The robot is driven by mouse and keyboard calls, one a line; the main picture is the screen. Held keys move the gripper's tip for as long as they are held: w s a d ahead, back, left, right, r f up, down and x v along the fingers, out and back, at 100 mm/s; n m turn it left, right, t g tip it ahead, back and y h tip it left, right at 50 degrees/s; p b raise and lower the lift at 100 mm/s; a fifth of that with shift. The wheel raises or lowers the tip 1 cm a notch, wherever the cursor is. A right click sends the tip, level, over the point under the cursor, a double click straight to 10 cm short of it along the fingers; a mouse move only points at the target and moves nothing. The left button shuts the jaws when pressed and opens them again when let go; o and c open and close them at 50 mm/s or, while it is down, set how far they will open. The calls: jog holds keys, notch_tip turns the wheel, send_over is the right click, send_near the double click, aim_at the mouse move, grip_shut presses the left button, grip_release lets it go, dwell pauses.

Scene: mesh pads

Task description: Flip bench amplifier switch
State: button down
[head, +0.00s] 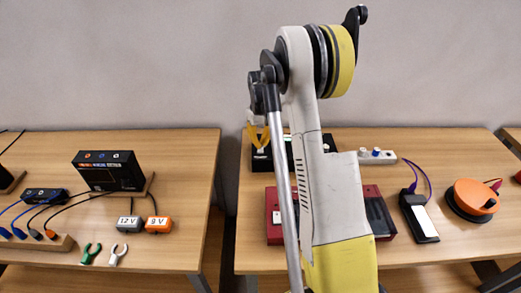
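No label that I can read marks the bench amplifier. A black device (262,163) with a small green light stands at the back of the right table, partly hidden by my arm. In front of it lies a dark red unit (271,234) with a pale switch-like part (277,217) on its left side; my arm covers its middle. I cannot tell which of the two is the amplifier. My gripper (259,143), with yellow fingers, points down at the black device's upper left. Its fingertips are small and partly hidden, so contact and opening are unclear.
The right table (458,246) also holds a white power strip (376,157), a black device with a white panel (420,218) and an orange round device (472,200). A gap separates it from the left table (190,175), which holds a black box (108,171) and cables.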

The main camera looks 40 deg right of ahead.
aim_at(261, 151)
jog(key=shift+f+b, duration=1)
jog(key=shift+f, duration=0.45)
dwell(0.5)
jog(key=shift+r, duration=0.15)
jog(key=shift+r+p, duration=2.05)
jog(key=shift+r, duration=1.35)
